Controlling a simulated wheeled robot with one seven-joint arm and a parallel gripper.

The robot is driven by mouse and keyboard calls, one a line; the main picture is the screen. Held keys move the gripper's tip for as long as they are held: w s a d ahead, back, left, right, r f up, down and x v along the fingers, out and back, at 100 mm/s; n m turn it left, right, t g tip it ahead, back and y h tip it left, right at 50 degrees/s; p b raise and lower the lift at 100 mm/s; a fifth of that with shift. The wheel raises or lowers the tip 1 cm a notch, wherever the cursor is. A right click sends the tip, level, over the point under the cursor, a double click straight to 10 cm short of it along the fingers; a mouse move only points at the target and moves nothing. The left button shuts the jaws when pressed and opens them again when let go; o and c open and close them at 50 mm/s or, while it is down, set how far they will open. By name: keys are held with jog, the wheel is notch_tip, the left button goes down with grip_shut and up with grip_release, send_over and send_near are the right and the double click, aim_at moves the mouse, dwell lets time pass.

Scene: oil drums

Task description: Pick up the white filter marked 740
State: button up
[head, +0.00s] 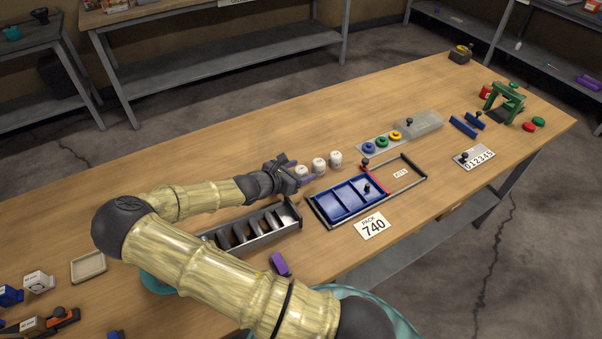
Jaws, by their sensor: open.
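Three small white filters stand in a row on the wooden table in the head view: a near-left one (302,173), a middle one (319,165) and a right one (336,158). They carry small markings that are too small to read, so I cannot tell which is 740. My gripper (292,172) is open, low over the table, just left of the near-left filter. Its fingers point toward that filter and partly overlap it in view. I cannot tell whether they touch it.
A blue compartment tray (345,214) in a dark frame lies right of a grey divided rack (285,235), which my arm partly covers. A purple block (280,264) lies in front. Table behind the filters is clear.

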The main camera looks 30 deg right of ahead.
jog(key=shift+w+d+f, duration=0.15)
jog(key=shift+d, duration=0.25)
jog(key=shift+c, duration=0.4)
jog(key=c, duration=1)
